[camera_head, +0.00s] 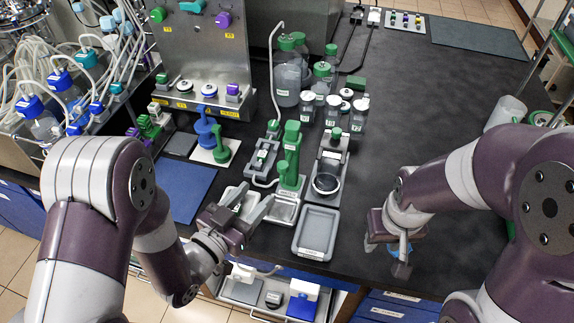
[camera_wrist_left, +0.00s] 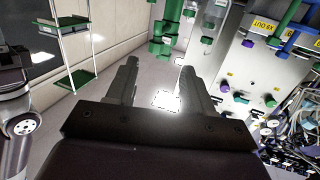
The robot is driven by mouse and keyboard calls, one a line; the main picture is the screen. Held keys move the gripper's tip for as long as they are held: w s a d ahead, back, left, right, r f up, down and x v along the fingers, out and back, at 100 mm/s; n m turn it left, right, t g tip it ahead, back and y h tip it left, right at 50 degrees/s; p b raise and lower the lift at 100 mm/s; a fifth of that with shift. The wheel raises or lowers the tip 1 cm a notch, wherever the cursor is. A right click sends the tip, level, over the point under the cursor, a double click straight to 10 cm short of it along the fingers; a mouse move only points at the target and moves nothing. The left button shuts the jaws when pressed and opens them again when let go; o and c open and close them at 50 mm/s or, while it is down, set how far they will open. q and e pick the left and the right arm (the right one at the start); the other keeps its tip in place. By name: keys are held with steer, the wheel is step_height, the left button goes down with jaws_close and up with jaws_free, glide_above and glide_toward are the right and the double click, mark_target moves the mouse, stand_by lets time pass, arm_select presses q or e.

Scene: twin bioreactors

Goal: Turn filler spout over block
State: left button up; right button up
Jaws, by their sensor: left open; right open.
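In the left wrist view, a green post (camera_wrist_left: 168,30) shows beyond and between the open fingers (camera_wrist_left: 158,78). My right gripper (camera_head: 398,262) is open, low over the front right of the bench, by a small blue item (camera_head: 393,248).
A grey tray (camera_head: 316,232) lies right of the filler, with a scale-like device (camera_head: 327,184) behind it. Lidded bottles (camera_head: 287,82) stand behind. A blue mat (camera_head: 181,188) lies left. The bench's right middle is mostly clear.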

mark_target(279, 169)
arm_select(q)
steer(key=shift+h, duration=0.3)
steer(key=x, duration=0.4)
steer(key=p+x, duration=0.1)
steer(key=x, duration=0.3)
steer(key=p+x, duration=0.1)
steer(key=x, duration=0.3)
steer(key=shift+d+r, duration=0.25)
steer(key=shift+r, duration=0.15)
jaws_close()
